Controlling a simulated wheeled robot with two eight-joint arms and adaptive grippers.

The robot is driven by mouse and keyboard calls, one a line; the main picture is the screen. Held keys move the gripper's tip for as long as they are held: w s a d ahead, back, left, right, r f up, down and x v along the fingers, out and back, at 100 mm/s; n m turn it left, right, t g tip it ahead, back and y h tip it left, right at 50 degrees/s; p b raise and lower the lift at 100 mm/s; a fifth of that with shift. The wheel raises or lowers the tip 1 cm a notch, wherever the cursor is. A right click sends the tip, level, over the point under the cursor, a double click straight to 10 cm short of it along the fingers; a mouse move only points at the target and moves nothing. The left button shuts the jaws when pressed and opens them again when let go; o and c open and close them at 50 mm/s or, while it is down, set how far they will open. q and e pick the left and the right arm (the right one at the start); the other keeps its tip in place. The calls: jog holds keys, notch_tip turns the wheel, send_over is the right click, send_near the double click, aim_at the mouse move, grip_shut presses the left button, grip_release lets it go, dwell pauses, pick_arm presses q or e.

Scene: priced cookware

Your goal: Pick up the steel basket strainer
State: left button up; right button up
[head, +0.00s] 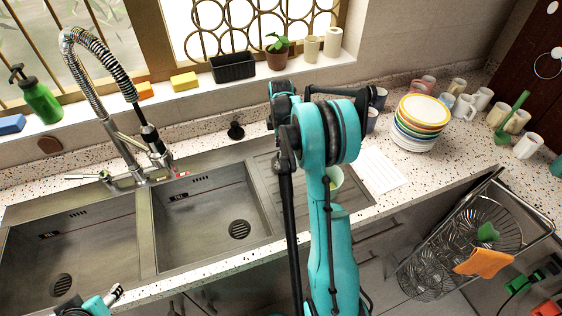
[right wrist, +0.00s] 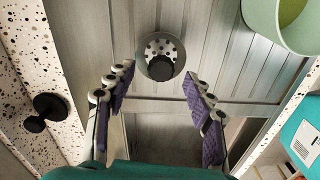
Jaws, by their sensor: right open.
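The steel basket strainer (right wrist: 160,56), a small round perforated metal cup with a black knob in its centre, stands on the ribbed metal drainboard in the right wrist view.
A pale green cup (right wrist: 290,22) stands close to the strainer's right. A black stopper (right wrist: 45,108) sits on the speckled counter to the left. A double sink (head: 200,210) lies left of my arm; stacked plates (head: 422,120) and a white sheet (head: 375,170) are to the right.

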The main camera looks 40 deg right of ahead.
notch_tip(320, 180, down, 4)
jog(key=shift+d+f+b, duration=0.1)
jog(key=shift+f+b, duration=0.15)
jog(key=shift+b, duration=0.25)
jog(key=shift+s, duration=0.1)
grip_shut()
jog(key=shift+r, duration=0.15)
